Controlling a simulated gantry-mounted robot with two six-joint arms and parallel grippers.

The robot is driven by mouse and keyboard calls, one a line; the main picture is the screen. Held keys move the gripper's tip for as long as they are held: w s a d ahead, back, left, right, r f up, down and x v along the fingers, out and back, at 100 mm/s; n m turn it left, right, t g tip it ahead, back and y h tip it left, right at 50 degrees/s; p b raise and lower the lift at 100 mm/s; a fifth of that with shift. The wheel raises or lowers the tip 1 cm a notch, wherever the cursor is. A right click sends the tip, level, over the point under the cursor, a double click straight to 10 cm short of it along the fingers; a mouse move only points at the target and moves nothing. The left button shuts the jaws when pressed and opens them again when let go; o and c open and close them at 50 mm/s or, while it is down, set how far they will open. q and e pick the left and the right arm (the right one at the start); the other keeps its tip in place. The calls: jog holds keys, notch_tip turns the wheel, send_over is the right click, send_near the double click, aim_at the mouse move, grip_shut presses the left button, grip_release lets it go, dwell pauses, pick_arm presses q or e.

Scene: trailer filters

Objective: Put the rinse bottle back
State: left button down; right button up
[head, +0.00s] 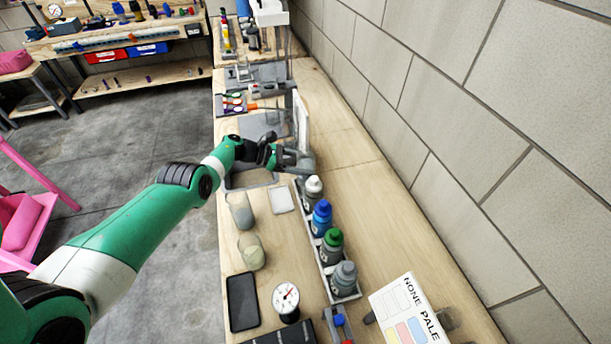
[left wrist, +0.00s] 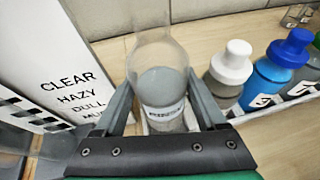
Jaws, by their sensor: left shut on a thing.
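My left gripper (head: 290,158) is at the far end of the bottle rack (head: 326,268). In the left wrist view the gripper (left wrist: 165,112) is shut on a clear, greyish bottle (left wrist: 160,82) with a small label, which I take to be the rinse bottle. White rack shows below it, but I cannot tell whether its base rests there. Beside it stand a white-capped bottle (head: 313,190), a blue-capped bottle (head: 321,218), a green-capped bottle (head: 332,246) and a grey-capped bottle (head: 344,278). My right gripper is not in view.
A white board (left wrist: 60,70) reading CLEAR, HAZY, DULL stands close left of the gripper. Two beakers (head: 240,212), a dark phone-like slab (head: 242,302) and a round gauge (head: 286,298) lie left of the rack. The wall (head: 450,120) runs along the right; bare bench lies before it.

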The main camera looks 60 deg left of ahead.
pick_arm(q)
notch_tip(320, 180, down, 4)
jog(key=shift+r+b, duration=0.1)
jog(key=shift+b, duration=1.15)
jog(key=shift+r, duration=0.2)
jog(key=shift+f, duration=0.15)
grip_release()
jog(key=p+v, duration=0.2)
jog(key=r+p+v, duration=0.1)
jog(key=p+v, duration=0.3)
jog(key=v, duration=0.5)
jog(key=shift+s+a+f+p, duration=0.15)
jog(key=shift+s+f+p, duration=0.05)
jog(key=shift+s+p, duration=0.2)
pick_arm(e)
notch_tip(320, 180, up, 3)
